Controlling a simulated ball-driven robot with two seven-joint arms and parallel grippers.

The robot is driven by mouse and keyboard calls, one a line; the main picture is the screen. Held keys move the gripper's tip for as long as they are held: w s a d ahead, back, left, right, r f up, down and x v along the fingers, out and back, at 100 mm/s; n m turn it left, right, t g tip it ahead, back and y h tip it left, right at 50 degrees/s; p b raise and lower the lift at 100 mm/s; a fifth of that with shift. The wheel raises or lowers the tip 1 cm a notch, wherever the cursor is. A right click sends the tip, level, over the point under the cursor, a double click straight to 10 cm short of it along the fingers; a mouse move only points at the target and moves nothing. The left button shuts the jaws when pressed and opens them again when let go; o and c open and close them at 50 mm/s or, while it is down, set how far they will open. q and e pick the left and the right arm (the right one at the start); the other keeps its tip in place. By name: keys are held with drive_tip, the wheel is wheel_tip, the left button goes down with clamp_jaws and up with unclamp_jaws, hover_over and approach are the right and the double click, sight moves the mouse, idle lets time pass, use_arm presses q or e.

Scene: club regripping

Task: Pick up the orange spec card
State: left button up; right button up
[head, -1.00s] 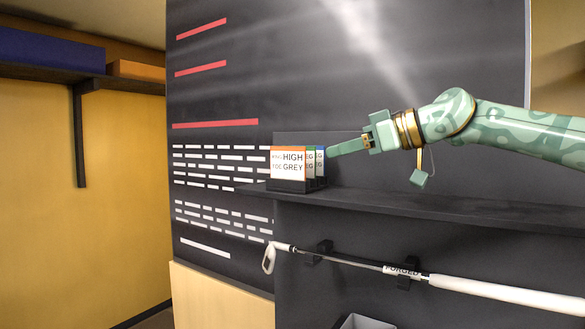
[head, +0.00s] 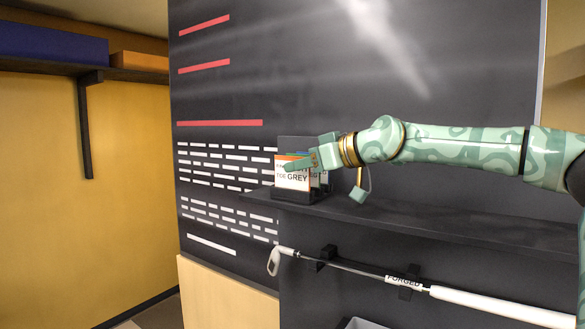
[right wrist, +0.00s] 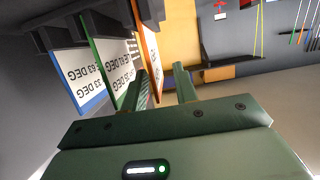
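The orange spec card (head: 292,181), white with an orange top edge and black lettering, stands at the front of a small black holder (head: 292,195) on the shelf. My right gripper (head: 296,163) is at its upper part, one finger crossing in front of its lettering. In the right wrist view, the orange card (right wrist: 151,45) reaches down between the two spread fingers of my right gripper (right wrist: 163,85). The finger on the right stands clear of the card; contact with the other finger is unclear. The left gripper is not in view.
A green card (right wrist: 108,50) and a blue card (right wrist: 75,65) stand close behind the orange one. The dark shelf (head: 420,216) is clear to the right. Below it, a golf club (head: 480,301) rests on black brackets.

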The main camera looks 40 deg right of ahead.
drive_tip(key=x, duration=0.2)
drive_tip(key=p+x, duration=0.1)
drive_tip(key=shift+w+d, duration=0.2)
drive_tip(key=shift+d, duration=0.05)
drive_tip(key=shift+s, duration=0.2)
drive_tip(key=shift+c, duration=0.3)
drive_tip(key=shift+a+r, duration=0.1)
drive_tip(key=c, duration=0.5)
clamp_jaws()
